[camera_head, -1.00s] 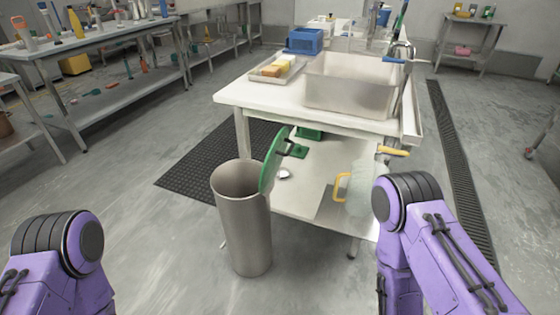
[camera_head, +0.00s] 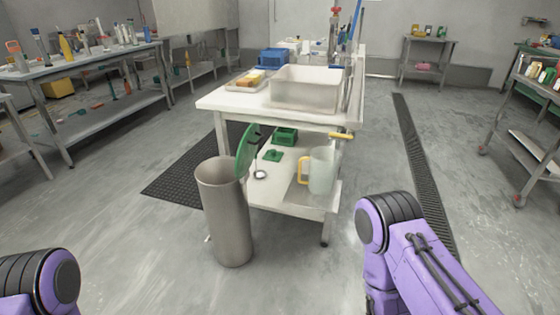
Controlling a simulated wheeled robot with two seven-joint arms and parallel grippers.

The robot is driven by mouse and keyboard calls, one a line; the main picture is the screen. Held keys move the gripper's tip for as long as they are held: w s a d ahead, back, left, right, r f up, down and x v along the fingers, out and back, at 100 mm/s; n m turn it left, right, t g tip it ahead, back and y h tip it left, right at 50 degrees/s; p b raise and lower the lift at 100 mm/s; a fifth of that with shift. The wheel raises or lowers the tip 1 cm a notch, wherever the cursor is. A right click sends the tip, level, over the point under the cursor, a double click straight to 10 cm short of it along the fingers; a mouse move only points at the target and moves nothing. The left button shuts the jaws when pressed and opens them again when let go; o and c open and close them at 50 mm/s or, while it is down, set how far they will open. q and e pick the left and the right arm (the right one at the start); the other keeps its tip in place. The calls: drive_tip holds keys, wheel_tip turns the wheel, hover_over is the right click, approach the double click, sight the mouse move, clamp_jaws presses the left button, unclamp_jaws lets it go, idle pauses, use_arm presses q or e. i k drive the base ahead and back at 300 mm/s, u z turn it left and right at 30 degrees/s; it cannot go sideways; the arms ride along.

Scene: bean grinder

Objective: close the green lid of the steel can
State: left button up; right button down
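The steel can (camera_head: 226,222) stands upright on the floor, left of the middle of the head view. Its green lid (camera_head: 246,152) is open, standing nearly upright at the right side of the rim. My two purple arms come in at the lower left and lower right corners, both apart from the can. Neither gripper shows in this view.
A black mat (camera_head: 170,185) lies to the left. The floor in front is clear.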

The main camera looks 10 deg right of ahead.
sight(247, 149)
drive_tip(key=u, duration=0.2)
drive_tip(key=k, duration=0.4)
drive_tip(key=z, duration=1.25)
drive_tip(key=i, duration=1.35)
drive_tip(key=u, duration=0.75)
